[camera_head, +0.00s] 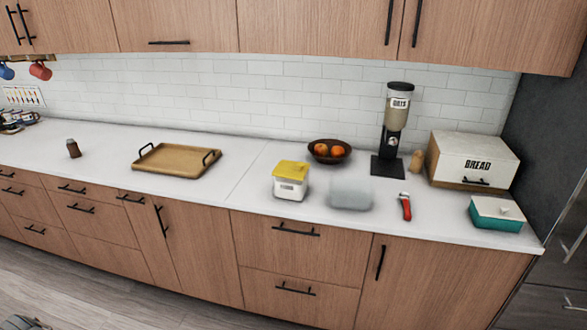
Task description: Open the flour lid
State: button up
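A white, squarish flour container (289,189) stands upright on the white counter, right of the picture's centre and near the front edge. Its label is dark and too small to read clearly. A yellow lid (291,168) sits on top of it and looks closed. No gripper shows clearly. A dark piece at the bottom left corner may be part of my own body, but I cannot tell which part.
A pale translucent box (350,195) and a red-handled tool (405,207) lie to the right. A fruit bowl (329,152) and an oats dispenser (394,125) stand behind. A wooden tray (177,160) lies left. Counter between tray and container is clear. Cabinets hang above.

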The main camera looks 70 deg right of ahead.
aim_at(292, 170)
jog(key=i, duration=0.1)
jog(key=z, duration=4.15)
